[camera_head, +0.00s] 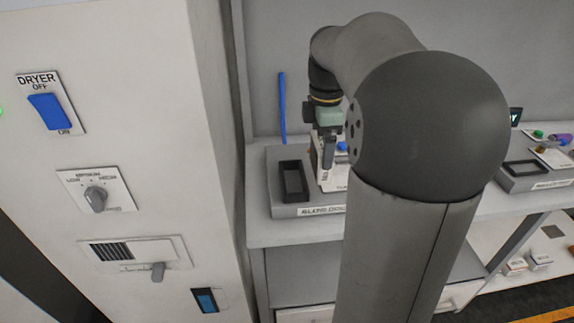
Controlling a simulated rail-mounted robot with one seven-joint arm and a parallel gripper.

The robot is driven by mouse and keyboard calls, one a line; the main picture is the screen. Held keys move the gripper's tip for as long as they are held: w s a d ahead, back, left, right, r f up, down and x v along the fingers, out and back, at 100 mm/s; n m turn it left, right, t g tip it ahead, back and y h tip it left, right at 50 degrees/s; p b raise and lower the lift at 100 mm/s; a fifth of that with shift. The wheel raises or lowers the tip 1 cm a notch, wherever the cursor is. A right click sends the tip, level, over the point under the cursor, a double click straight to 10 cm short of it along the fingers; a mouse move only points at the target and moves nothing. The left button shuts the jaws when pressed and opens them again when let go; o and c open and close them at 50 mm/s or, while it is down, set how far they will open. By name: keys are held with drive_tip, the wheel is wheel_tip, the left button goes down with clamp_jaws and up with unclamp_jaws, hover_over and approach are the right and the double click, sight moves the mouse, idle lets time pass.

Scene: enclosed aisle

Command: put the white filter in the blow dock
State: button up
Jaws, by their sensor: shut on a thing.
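The dock (276,206) is a grey box on the shelf, with a front label that I read only in part, the arm covering its right end. A black-framed rectangular slot (293,182) on its top looks dark and empty. My gripper (328,158) points down just right of the slot, over a white panel with a blue button (342,147). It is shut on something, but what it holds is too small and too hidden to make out. I cannot clearly tell the white filter from the white panel behind the gripper.
A white wall on the left bears a blue dryer switch (46,111), a knob (96,199) and a vent with a lever (157,271). A blue upright strip (282,108) stands behind the dock. Another station (536,175) is at right. Small white boxes (515,266) lie lower right.

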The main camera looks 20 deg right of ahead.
drive_tip(key=shift+w+a+f+p, duration=0.2)
drive_tip(key=shift+w+a+f, duration=0.25)
drive_tip(key=shift+w+f, duration=1.15)
drive_tip(key=shift+w+a+f+p, duration=0.35)
drive_tip(key=shift+w+f, duration=0.85)
drive_tip(key=shift+f, duration=0.75)
drive_tip(key=shift+w+a+f+p, duration=0.1)
drive_tip(key=shift+w+a+f, duration=0.4)
drive_tip(key=shift+w+f, duration=1.1)
drive_tip(key=shift+s+f, duration=0.15)
drive_tip(key=shift+s, duration=0.05)
drive_tip(key=shift+f, duration=0.2)
drive_tip(key=o, duration=0.7)
drive_tip(key=shift+o, duration=0.2)
wheel_tip(320, 180, up, 12)
drive_tip(key=s+a+f+m, duration=0.4)
drive_tip(key=s+a, duration=0.1)
drive_tip(key=s, duration=0.3)
drive_tip(key=s+a+f+m, duration=0.4)
drive_tip(key=s+a+m, duration=0.1)
drive_tip(key=s, duration=0.4)
drive_tip(key=s+a+f+m, duration=0.3)
drive_tip(key=s+a+m, duration=0.2)
drive_tip(key=s, duration=0.4)
drive_tip(key=shift+a+f, duration=0.35)
drive_tip(key=shift+f, duration=0.05)
